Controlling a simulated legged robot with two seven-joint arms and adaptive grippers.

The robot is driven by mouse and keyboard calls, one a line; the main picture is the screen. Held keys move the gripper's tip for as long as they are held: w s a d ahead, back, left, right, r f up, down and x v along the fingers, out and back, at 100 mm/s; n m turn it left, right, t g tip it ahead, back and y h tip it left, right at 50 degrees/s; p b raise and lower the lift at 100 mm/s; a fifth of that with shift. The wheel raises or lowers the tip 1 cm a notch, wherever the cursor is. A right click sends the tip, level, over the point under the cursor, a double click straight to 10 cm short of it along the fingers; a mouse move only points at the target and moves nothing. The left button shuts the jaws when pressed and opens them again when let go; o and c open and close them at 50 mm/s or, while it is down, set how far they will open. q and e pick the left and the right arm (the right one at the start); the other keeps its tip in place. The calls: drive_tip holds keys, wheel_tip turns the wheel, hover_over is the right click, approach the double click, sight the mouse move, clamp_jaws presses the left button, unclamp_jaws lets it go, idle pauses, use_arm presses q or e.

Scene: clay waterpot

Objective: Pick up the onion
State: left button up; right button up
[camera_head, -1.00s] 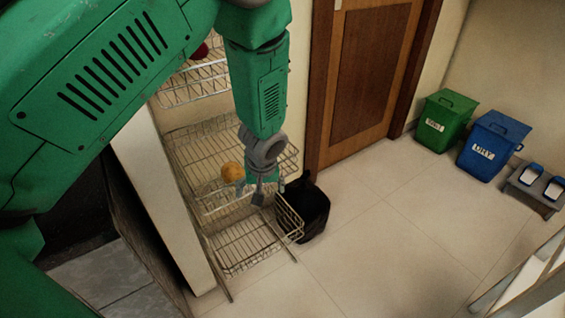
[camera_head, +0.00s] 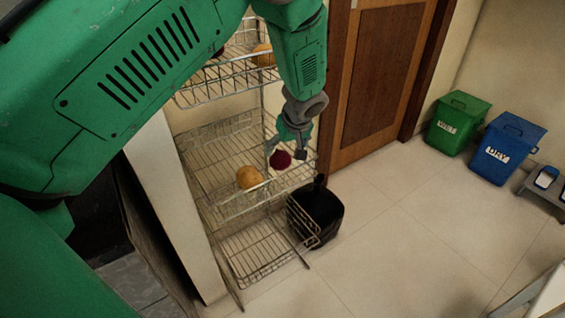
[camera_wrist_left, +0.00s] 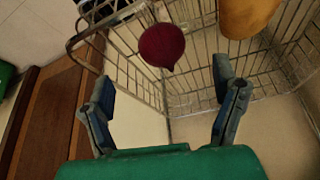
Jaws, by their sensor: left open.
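The onion (camera_head: 281,159), round and dark red, is at the right end of the middle wire basket (camera_head: 215,160). It also shows in the left wrist view (camera_wrist_left: 161,46), beyond my fingertips and roughly in line with the gap between them. My left gripper (camera_head: 287,148) is just above the onion in the head view, and its fingertips overlap the onion's outline there. In the wrist view its two fingers (camera_wrist_left: 165,92) stand wide apart with nothing between them. I cannot tell whether a finger touches the onion. My right gripper is not in view.
A yellow-brown round item (camera_head: 249,177) lies left of the onion in the same basket. An orange item (camera_head: 263,55) is on the upper shelf. A black bin (camera_head: 317,212) stands close right of the rack. The floor (camera_head: 420,250) to the right is open.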

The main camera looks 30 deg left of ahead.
sight(278, 153)
use_arm(q)
drive_tip(key=x, duration=0.2)
drive_tip(key=a+b+x, duration=0.1)
drive_tip(key=x, duration=0.3)
drive_tip(key=shift+s+a, duration=0.2)
drive_tip(key=shift+a, duration=0.1)
drive_tip(key=shift+w+f+b, duration=0.2)
drive_tip(key=shift+f+b, duration=0.15)
drive_tip(key=shift+f, duration=0.25)
drive_tip(key=shift+w+f+b, duration=0.2)
drive_tip(key=shift+f+b, duration=0.15)
drive_tip(key=shift+f, duration=0.25)
drive_tip(key=shift+w+d+f, duration=0.1)
drive_tip(key=shift+d, duration=0.4)
drive_tip(key=shift+a, duration=0.5)
drive_tip(key=c, duration=1.2)
drive_tip(key=shift+a+f, duration=0.1)
drive_tip(key=shift+a, duration=0.1)
drive_tip(key=shift+c, duration=0.6)
drive_tip(key=shift+d, duration=0.1)
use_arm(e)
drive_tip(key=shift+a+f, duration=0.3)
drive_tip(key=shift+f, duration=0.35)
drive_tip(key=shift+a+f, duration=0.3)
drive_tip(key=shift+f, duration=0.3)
